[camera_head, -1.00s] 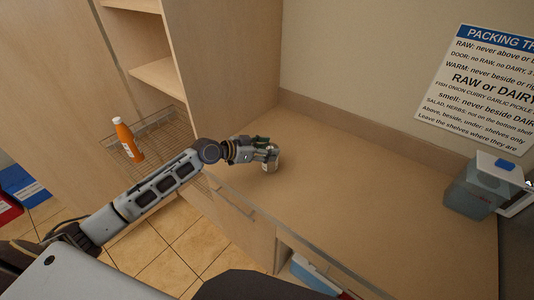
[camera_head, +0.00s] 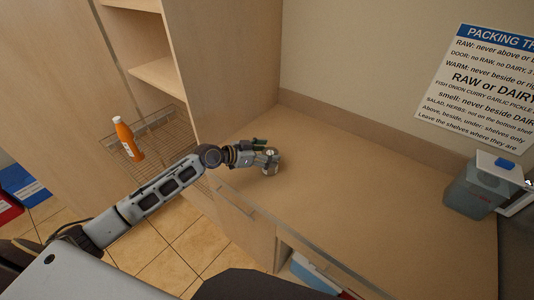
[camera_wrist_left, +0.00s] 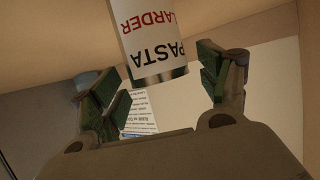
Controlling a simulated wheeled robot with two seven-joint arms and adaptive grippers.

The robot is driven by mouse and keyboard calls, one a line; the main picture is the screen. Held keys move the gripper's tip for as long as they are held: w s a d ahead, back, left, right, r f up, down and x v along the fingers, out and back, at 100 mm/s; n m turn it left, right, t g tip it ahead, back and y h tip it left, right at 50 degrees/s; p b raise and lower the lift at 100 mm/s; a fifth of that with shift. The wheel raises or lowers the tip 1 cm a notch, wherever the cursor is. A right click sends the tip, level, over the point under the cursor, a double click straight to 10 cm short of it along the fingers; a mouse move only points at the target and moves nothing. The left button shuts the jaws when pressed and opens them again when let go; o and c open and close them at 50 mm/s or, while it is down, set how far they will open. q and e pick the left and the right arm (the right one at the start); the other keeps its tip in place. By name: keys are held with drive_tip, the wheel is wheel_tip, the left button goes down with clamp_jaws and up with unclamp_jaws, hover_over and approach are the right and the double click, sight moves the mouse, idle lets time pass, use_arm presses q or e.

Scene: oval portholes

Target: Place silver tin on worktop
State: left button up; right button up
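The silver tin (camera_head: 272,168) is at the worktop's left part, close to its front-left edge, and appears to stand on the worktop (camera_head: 350,190). In the left wrist view the tin (camera_wrist_left: 154,40) has a white label reading "PASTA LARDER" and a bare metal rim. My left gripper (camera_head: 265,157) is at the tin and hides part of it in the head view. In the left wrist view its two green-padded fingers (camera_wrist_left: 168,88) are spread, with the tin's end between them and a visible gap on the right side. My right gripper is out of view.
A wire basket (camera_head: 165,140) with an orange bottle (camera_head: 128,139) is left of the worktop, below open shelves (camera_head: 160,75). A grey container with a blue-marked lid (camera_head: 474,187) stands at the far right. A packing sign (camera_head: 485,80) hangs on the wall. The worktop's middle is clear.

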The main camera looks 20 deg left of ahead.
use_arm(q)
drive_tip(key=shift+r, duration=0.15)
drive_tip(key=shift+v, duration=0.85)
drive_tip(key=shift+b+v, duration=0.45)
drive_tip(key=shift+v, duration=1.1)
drive_tip(key=b+v, duration=0.1)
drive_tip(key=v, duration=0.6)
drive_tip(key=shift+s, duration=0.1)
drive_tip(key=shift+a, duration=0.1)
